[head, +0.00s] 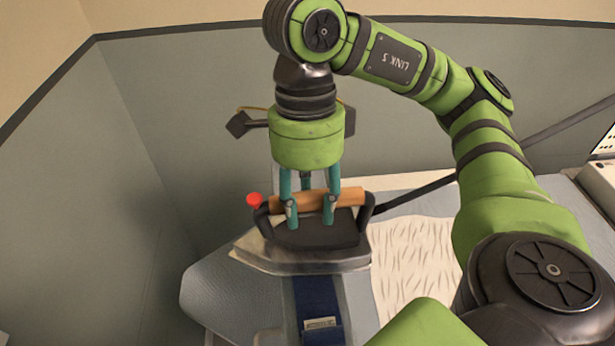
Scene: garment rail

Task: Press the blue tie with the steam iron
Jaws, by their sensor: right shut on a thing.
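The steam iron (318,262) has a metal soleplate, a black body and a wooden handle. It sits over the ironing board (215,290), its pointed end to the left. My right gripper (309,215) reaches down from above and is shut on the wooden handle. The blue tie (312,300) lies lengthwise on the board, with a small pale label near its lower end. The iron covers its upper part. I cannot tell whether the soleplate touches the tie. My left gripper is not in view.
A pale, wavy-patterned cloth (418,265) lies on the board right of the iron. A black cord (415,192) runs from the iron to the right. A light-coloured device (598,185) stands at the right edge. Grey walls stand close behind and left of the board.

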